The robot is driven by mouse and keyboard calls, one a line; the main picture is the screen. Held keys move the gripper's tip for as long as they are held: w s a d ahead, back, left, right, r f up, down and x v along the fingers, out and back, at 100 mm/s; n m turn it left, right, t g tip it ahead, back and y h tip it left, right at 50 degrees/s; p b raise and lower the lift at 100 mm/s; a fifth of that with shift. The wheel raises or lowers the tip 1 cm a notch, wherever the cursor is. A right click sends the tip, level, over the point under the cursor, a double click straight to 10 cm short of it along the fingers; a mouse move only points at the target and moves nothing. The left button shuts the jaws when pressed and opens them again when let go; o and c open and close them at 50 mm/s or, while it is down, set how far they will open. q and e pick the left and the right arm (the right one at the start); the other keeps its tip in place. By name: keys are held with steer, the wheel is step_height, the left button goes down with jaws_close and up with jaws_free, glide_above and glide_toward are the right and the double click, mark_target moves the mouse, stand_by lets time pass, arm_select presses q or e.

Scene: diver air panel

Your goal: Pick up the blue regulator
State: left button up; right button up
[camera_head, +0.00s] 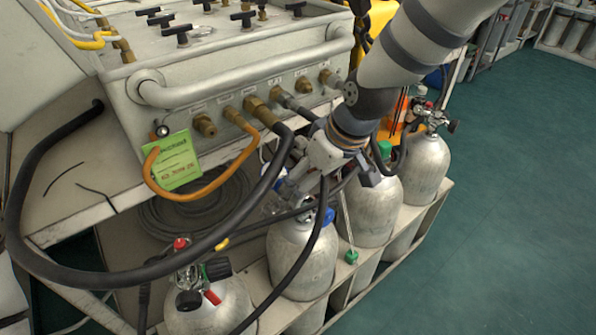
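My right arm comes in from the upper right, and its gripper (290,192) points down and left above the middle gas cylinder (303,260). A small blue part (328,216) shows at the top of this cylinder, just right of and below the gripper. It may belong to the blue regulator; most of the fitting there is hidden behind the gripper, my arm and black hoses. I cannot tell whether the fingers touch anything or how far apart they are. My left gripper is not in view.
The grey air panel (235,75) with brass ports stands on a bench behind the gripper. A thick black hose (130,272) loops across the front. Other cylinders stand at the front left (208,308) and right (425,165). Green floor (510,220) at the right is clear.

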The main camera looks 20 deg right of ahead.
steer(key=w+f, duration=0.2)
steer(key=w+a+f+b, duration=0.1)
steer(key=w+f, duration=0.1)
steer(key=f, duration=0.1)
steer(key=w+a+f+b, duration=0.1)
steer(key=w+f, duration=0.1)
steer(key=shift+a+f, duration=0.1)
steer(key=shift+f, duration=0.3)
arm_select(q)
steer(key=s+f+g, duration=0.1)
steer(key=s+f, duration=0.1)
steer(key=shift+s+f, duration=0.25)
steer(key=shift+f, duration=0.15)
arm_select(e)
steer(key=shift+r, duration=0.1)
